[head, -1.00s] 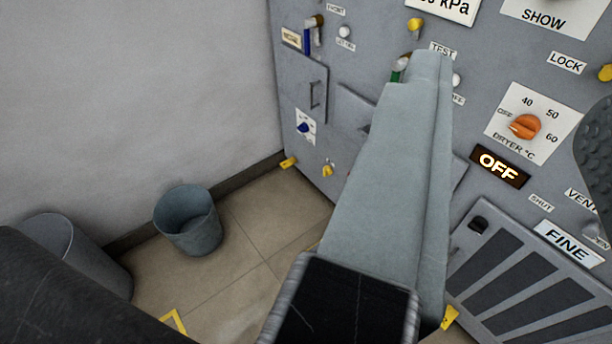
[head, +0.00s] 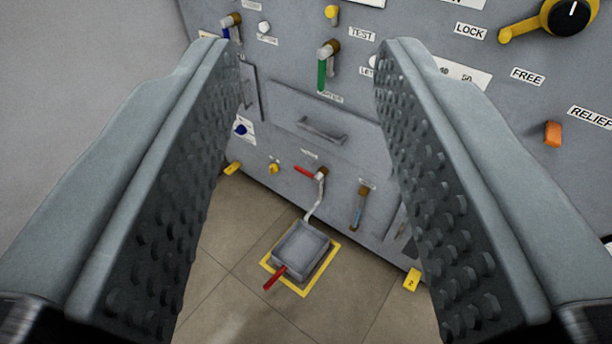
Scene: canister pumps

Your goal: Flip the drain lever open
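Low on the grey panel a brass tap carries a red lever (head: 304,171) that points left, with a bent spout (head: 314,203) running down from it. This looks like the drain, but the small label above it (head: 310,154) is too small to read. Under the spout a grey pan (head: 301,248) with a red handle (head: 275,278) sits on the floor inside a yellow square. My gripper (head: 312,60) is open and empty. Its two studded fingers frame the panel, and the red lever shows between them, apart from both.
Above are a green-handled valve (head: 322,72) and a drawer handle (head: 322,129). Yellow feet (head: 411,280) stick out at the panel base. A black-and-yellow rotary handle (head: 566,16) is at upper right.

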